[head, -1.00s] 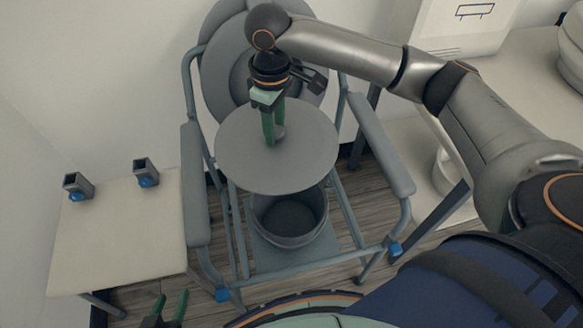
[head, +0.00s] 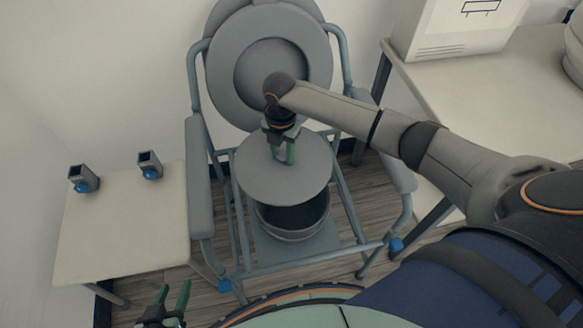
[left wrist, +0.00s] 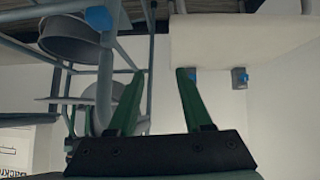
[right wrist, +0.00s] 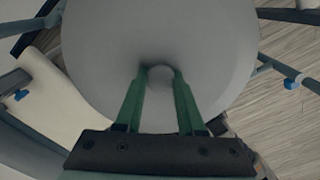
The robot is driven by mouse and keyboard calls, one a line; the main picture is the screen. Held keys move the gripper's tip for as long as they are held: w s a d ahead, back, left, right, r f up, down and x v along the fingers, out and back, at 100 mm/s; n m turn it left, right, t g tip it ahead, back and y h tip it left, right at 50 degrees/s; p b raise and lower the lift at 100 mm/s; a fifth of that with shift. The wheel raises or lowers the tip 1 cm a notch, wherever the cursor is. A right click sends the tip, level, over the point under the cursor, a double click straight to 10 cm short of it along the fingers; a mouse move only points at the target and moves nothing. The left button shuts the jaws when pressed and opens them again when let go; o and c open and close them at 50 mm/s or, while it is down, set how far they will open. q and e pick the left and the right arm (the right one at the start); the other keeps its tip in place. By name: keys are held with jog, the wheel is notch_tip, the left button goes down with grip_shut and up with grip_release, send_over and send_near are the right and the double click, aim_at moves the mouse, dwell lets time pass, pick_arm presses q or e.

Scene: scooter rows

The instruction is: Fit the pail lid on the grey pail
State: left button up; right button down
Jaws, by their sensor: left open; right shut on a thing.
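The pail lid (head: 262,177) is a flat grey disc with a small knob. My right gripper (head: 287,160) is shut on that knob, which also shows in the right wrist view (right wrist: 160,76). The lid is held above the grey pail (head: 290,222) and hides the back part of its mouth. The pail's front wall and part of its dark opening show below the lid; the lid looks apart from it. The pail sits low inside the frame of a commode chair (head: 204,205). My left gripper (head: 175,296) is open and empty at the lower left, away from the pail.
The chair's round seat and cover (head: 222,80) are tilted up behind the lid. Armrests flank the lid. A small table (head: 120,235) at left bears two blue-and-grey fittings (head: 150,165). A counter (head: 470,100) with a white box stands at right.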

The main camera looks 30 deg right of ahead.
pick_arm(q)
jog(key=shift+w+r+m+t+h+b, duration=0.6)
jog(key=shift+w+r+t+b, duration=1.05)
jog(key=shift+r, duration=2.65)
jog(key=shift+w+r+m+t+h+b, duration=0.6)
jog(key=shift+w+r+t, duration=1.9)
jog(key=shift+r, duration=1.75)
jog(key=s+r+m+t+h+b, duration=0.1)
jog(key=s+r+m+h, duration=0.1)
jog(key=r, duration=0.3)
jog(key=s+d+r+m+t+h+b, duration=0.1)
jog(key=s+r+m+t+h+b, duration=0.1)
jog(key=r, duration=0.4)
jog(key=s+r+m+t+h+b, duration=0.1)
jog(key=s+r+m+t+h, duration=0.1)
jog(key=s+r+m+h, duration=0.1)
jog(key=shift+s+d+r+m+h, duration=0.3)
jog(key=shift+r+m+h, duration=0.2)
jog(key=shift+r+h, duration=0.9)
pick_arm(e)
notch_tip(320, 180, down, 17)
jog(key=s+d+n, duration=0.1)
jog(key=s+n, duration=0.1)
jog(key=n, duration=0.4)
jog(key=shift+d+r, duration=0.2)
jog(key=shift+d, duration=0.05)
